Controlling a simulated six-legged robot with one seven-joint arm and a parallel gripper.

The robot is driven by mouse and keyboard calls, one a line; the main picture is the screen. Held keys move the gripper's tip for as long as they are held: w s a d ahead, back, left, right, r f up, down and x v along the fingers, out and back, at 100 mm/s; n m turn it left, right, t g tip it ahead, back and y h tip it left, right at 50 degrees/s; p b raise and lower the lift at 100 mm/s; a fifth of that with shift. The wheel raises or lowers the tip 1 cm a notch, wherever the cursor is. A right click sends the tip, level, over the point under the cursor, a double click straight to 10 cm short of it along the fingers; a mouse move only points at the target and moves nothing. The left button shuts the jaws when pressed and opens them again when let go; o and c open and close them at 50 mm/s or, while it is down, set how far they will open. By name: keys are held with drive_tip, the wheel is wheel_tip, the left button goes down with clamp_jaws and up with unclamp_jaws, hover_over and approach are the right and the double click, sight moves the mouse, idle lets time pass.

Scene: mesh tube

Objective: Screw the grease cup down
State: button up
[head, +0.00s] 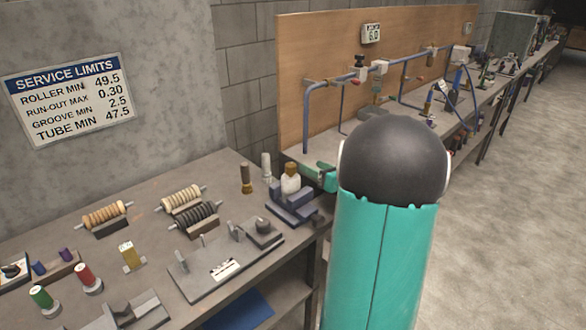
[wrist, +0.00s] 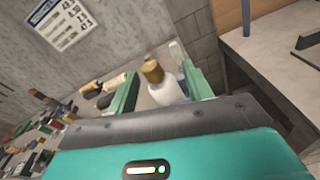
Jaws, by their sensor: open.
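A pale cup with a brass-brown cap, which I take to be the grease cup (head: 291,183), stands upright in a dark blue-grey holder (head: 297,214) at the right end of the near bench. In the wrist view the grease cup (wrist: 165,92) shows between my fingers, its cap toward the far wall. Its lower part is hidden by my gripper body. My gripper (wrist: 160,84) has its two green fingers apart, one on each side of the cup, with no clear contact. In the head view my gripper (head: 320,176) is just right of the cup.
A brown cylinder (head: 246,178) and a pale grey one (head: 266,166) stand just left of the cup. Ribbed rollers (head: 195,218) and a grey fixture plate (head: 225,262) lie nearer. A wooden pipe board (head: 330,60) rises behind my arm.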

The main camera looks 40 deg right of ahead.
sight(295, 169)
drive_tip(key=s+f+n+y, duration=0.3)
drive_tip(key=s+n+y, duration=0.1)
drive_tip(key=s+n, duration=0.15)
drive_tip(key=shift+t, duration=0.4)
drive_tip(key=x, duration=1.3)
drive_tip(key=shift+w+d+r, duration=0.15)
drive_tip(key=shift+w, duration=0.25)
drive_tip(key=shift+m+h, duration=0.25)
drive_tip(key=shift+h, duration=0.05)
drive_tip(key=c, duration=0.9)
